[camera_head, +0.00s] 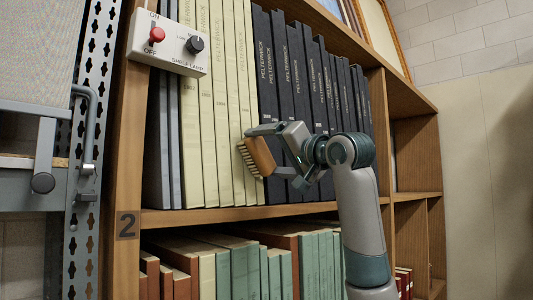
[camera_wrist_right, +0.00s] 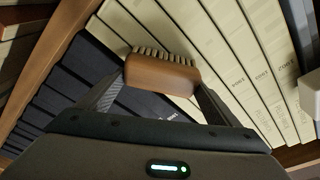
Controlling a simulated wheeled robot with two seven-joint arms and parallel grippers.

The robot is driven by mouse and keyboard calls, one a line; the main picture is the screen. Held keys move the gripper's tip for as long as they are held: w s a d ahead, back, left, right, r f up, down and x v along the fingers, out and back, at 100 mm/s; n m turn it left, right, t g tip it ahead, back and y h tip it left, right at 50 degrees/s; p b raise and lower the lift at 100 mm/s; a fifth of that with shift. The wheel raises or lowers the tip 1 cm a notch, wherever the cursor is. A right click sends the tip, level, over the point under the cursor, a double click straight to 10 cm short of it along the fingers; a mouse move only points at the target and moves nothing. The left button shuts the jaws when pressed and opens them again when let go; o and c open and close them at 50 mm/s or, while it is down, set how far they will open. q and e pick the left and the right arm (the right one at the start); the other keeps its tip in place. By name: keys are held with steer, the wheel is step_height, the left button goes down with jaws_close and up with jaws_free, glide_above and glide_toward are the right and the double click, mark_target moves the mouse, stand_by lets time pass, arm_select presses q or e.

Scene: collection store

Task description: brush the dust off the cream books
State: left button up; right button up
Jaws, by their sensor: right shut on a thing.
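The cream books (camera_head: 220,110) stand upright in a row on the upper shelf, between grey books at the left and black books at the right. They also show in the right wrist view (camera_wrist_right: 232,55). My right gripper (camera_head: 262,143) is shut on a wooden brush (camera_head: 258,156) with pale bristles. The bristles point left, at the lower part of the rightmost cream books; I cannot tell whether they touch. In the right wrist view the brush (camera_wrist_right: 162,74) sits crosswise between both fingers, bristles towards the cream spines. No dust is clearly visible. My left gripper is not in view.
A shelf lamp box (camera_head: 170,45) with a red knob is fixed to the shelf's left post. Black books (camera_head: 300,80) fill the shelf at the right. Green and brown books (camera_head: 240,265) stand on the shelf below. A metal rack (camera_head: 85,150) stands at the left.

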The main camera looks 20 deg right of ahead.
steer(key=shift+w+d, duration=0.3)
steer(key=shift+d, duration=0.5)
steer(key=shift+d+r+p, duration=0.25)
steer(key=shift+p, duration=0.1)
steer(key=shift+d, duration=0.2)
steer(key=shift+a+f, duration=0.2)
